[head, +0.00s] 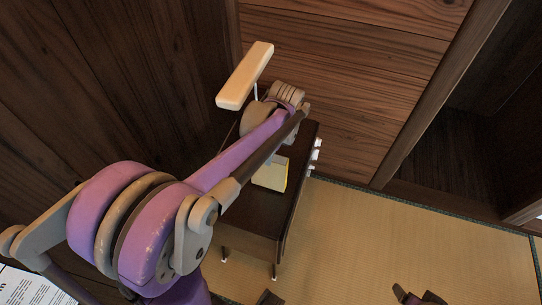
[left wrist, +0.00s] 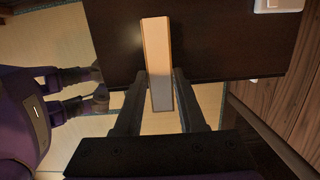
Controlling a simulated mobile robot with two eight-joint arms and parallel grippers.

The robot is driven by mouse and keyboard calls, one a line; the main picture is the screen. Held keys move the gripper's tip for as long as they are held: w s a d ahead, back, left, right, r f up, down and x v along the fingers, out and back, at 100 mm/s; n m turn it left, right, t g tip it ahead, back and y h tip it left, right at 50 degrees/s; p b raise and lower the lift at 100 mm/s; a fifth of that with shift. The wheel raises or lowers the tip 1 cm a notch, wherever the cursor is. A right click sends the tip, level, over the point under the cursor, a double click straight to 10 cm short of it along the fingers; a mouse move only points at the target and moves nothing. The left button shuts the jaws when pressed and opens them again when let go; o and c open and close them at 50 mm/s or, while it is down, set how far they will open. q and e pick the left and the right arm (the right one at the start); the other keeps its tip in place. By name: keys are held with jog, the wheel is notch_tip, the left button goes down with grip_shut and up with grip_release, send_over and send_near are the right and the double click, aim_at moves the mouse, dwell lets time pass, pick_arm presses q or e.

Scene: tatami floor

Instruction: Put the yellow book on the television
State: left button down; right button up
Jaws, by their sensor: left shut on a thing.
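The yellow book (head: 270,174) shows below my left arm in the head view, over the dark top of the television (head: 252,222), a brown box on legs with pale knobs on its right side. In the left wrist view the book (left wrist: 157,45) is seen edge-on, with a pale edge and yellow-orange sides. My left gripper (left wrist: 160,82) is shut on it, one finger on each side. The dark television top (left wrist: 220,35) lies beyond the book; I cannot tell whether they touch. In the head view my left arm hides the fingers.
A cream lamp-like block (head: 246,76) on a thin stem rises behind my left arm, near the wooden wall (head: 340,60). A dark alcove (head: 460,150) opens at right. Tatami floor (head: 380,235) is mostly clear right of the television. A printed sheet (head: 35,287) lies at lower left.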

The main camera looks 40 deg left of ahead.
pick_arm(q)
jog(key=shift+f, duration=0.8)
jog(key=shift+f, duration=0.2)
jog(key=c, duration=0.5)
grip_release()
jog(key=shift+r, duration=0.2)
